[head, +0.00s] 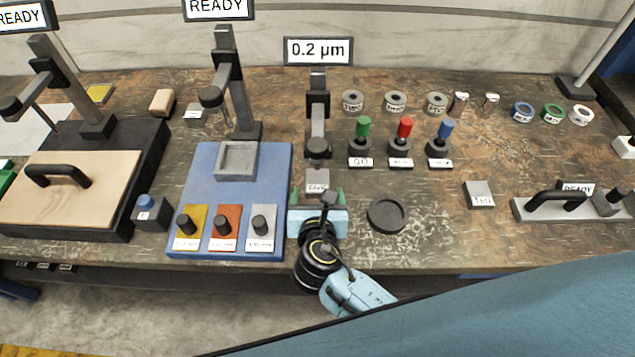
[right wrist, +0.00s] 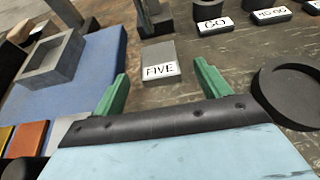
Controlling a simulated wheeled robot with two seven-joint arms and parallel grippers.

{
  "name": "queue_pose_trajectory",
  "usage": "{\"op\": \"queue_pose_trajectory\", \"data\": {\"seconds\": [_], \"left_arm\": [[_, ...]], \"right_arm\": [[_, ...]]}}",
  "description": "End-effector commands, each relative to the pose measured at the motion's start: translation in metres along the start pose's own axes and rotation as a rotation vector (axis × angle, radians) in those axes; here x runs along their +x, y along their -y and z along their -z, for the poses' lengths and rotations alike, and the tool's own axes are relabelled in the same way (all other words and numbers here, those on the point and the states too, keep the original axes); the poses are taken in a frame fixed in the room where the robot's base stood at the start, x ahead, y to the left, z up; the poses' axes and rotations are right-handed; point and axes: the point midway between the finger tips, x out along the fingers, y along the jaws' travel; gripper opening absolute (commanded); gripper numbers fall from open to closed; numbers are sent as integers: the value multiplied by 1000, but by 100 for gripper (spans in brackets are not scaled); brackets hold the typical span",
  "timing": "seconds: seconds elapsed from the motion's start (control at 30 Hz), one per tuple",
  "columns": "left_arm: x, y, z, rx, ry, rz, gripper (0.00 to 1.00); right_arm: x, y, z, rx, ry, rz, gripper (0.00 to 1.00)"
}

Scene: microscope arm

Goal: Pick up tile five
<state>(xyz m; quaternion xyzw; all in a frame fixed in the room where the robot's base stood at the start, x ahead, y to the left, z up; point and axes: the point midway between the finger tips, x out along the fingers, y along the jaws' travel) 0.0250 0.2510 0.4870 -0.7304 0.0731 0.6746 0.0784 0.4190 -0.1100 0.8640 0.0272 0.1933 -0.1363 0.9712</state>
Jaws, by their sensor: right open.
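Tile five is a small grey block with a white label reading FIVE (right wrist: 161,70), seen in the right wrist view just beyond my fingertips. In the head view, tile five (head: 318,181) lies on the bench below the 0.2 µm stand. My right gripper (head: 318,196) has green fingers and is open on the near side of the tile. In the right wrist view the right gripper (right wrist: 160,82) has one finger toward each side of the tile, with a gap between. The tile rests on the bench and is not held. My left gripper is not in view.
A blue board (head: 190,190) with a grey tray (head: 237,160) lies left of the gripper. A round dark dish (head: 388,215) sits close on its right. The 0.2 µm stand (head: 318,115) rises behind the tile. Another grey tile (head: 479,194) lies further right.

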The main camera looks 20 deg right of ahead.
Motion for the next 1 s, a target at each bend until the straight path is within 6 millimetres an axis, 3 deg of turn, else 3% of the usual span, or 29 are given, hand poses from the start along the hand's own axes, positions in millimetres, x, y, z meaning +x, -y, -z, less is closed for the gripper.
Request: {"op": "queue_pose_trajectory", "data": {"seconds": [0.1, 0.3, 0.57, 1.0], "left_arm": [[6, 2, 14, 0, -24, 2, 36], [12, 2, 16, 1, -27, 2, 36], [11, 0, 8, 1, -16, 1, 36], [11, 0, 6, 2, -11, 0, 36]], "right_arm": [[19, -1, 2, 0, 2, 3, 75], [44, -1, 3, 0, 0, 1, 75], [47, -2, 2, 0, 0, -1, 75], [47, -2, 2, 0, 0, 0, 20]]}}
